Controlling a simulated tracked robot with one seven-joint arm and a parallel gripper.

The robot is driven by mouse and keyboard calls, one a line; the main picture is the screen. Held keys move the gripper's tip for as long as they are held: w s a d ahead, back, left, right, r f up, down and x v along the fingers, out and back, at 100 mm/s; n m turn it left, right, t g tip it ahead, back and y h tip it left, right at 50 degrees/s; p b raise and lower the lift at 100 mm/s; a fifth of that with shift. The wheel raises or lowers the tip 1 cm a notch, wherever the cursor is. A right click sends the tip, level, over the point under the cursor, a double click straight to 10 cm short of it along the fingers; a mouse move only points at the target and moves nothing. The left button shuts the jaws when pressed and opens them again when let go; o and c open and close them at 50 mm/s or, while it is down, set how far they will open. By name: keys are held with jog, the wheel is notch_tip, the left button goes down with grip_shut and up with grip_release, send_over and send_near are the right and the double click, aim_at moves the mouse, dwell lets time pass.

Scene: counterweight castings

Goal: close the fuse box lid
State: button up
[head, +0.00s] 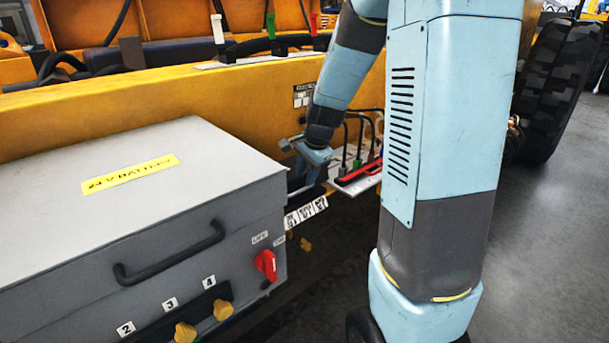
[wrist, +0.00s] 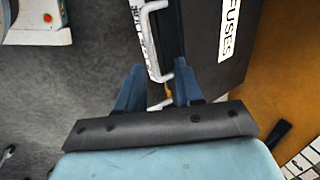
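The fuse box shows in the wrist view as a dark panel (wrist: 210,65) with a white FUSES label (wrist: 239,25), right of and beyond the fingers. A pale edge with a bar-like handle (wrist: 148,38) runs along the panel's left side down to the fingertips. My gripper (wrist: 158,80) is open, its two blue fingers apart on either side of the handle's lower end. No firm grip on it shows. In the head view my gripper (head: 310,157) is behind the battery box's right corner, and the fuse box is mostly hidden there. How far the lid stands open cannot be told.
A grey battery box (head: 130,215) with a black handle and red switch (head: 266,264) stands at the left. Black, green and red levers (head: 358,165) on a pale plate are close right of my gripper. A yellow machine frame (head: 120,110) lies behind. Open floor is at right.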

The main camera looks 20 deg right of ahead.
jog(key=v, duration=1.3)
jog(key=shift+d, duration=0.1)
jog(key=shift+f, duration=0.1)
jog(key=shift+c, duration=1.4)
jog(key=shift+w+a+f+g, duration=0.1)
jog(key=shift+w+a+g, duration=0.3)
jog(key=shift+w, duration=0.1)
jog(key=c, duration=0.3)
jog(key=shift+w+a+f+g, duration=0.2)
jog(key=shift+w+a+g, duration=0.15)
jog(key=shift+w+g, duration=0.25)
grip_shut()
jog(key=shift+w+a+f+g+h, duration=0.2)
jog(key=shift+w+a+g+h, duration=0.5)
jog(key=shift+w, duration=0.3)
